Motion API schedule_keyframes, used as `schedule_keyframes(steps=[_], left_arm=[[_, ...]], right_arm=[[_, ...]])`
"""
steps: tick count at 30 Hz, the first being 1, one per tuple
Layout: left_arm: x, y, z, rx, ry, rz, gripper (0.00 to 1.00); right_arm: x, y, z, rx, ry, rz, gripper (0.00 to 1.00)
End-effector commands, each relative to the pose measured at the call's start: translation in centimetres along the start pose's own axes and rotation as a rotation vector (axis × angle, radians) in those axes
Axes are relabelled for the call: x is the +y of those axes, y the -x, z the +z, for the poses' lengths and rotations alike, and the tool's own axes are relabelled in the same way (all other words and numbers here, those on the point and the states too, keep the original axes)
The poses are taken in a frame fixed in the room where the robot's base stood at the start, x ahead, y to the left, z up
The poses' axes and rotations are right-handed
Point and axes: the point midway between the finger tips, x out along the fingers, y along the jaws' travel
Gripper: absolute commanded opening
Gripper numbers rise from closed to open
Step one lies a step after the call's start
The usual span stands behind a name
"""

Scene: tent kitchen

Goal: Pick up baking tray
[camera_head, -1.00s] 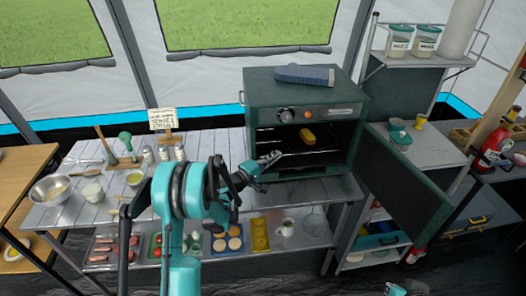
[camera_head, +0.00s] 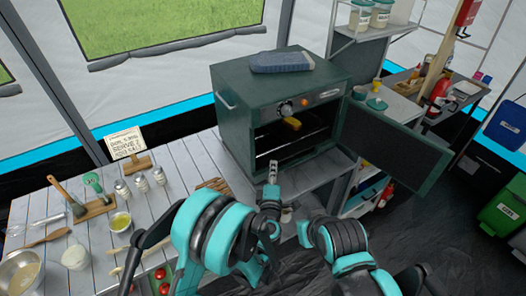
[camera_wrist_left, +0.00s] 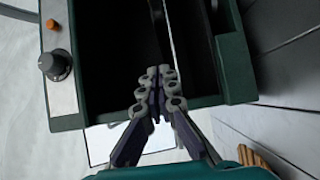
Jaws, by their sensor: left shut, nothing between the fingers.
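The green oven (camera_head: 236,112) stands on the plank table with its door (camera_head: 392,150) swung open to the right. Its inside is dark. A thin pale edge shows low in the opening; I cannot tell whether it is a baking tray or a rack. My left gripper (camera_head: 272,168) is shut and empty at the front lower edge of the opening. In the left wrist view its fingers (camera_wrist_left: 158,76) are together in front of the dark cavity, with no tray visible between them. My right gripper does not show; an arm link of mine is at the lower middle.
A yellow object (camera_head: 292,123) is inside the oven. A blue-grey item (camera_head: 282,62) lies on top. Shakers (camera_head: 141,182), a sign (camera_head: 125,143) and bowls (camera_head: 20,272) stand on the table to the left. The open door limits room on the right.

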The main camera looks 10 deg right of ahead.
Motion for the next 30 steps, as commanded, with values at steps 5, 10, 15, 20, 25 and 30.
schedule_keyframes(steps=[5,10,15,20,25,30], left_arm=[[0.4,-2.5,-0.2,0.003,0.0,0.0,0.0],[-0.2,-6.2,-0.2,0.002,0.0,0.0,0.0],[-0.2,-9.7,-0.2,0.002,0.0,0.0,0.0],[-0.2,-10.3,2.3,-0.002,0.0,0.0,0.0],[-0.1,-10.6,3.5,0.0,0.0,0.0,0.0],[0.0,-10.7,3.8,0.0,0.0,0.0,0.0]], right_arm=[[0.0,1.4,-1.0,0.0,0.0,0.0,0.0],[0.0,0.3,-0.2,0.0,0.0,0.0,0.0],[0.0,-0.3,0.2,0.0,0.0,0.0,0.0],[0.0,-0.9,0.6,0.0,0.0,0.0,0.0],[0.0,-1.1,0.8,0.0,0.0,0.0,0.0],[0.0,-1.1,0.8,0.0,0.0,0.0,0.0]])
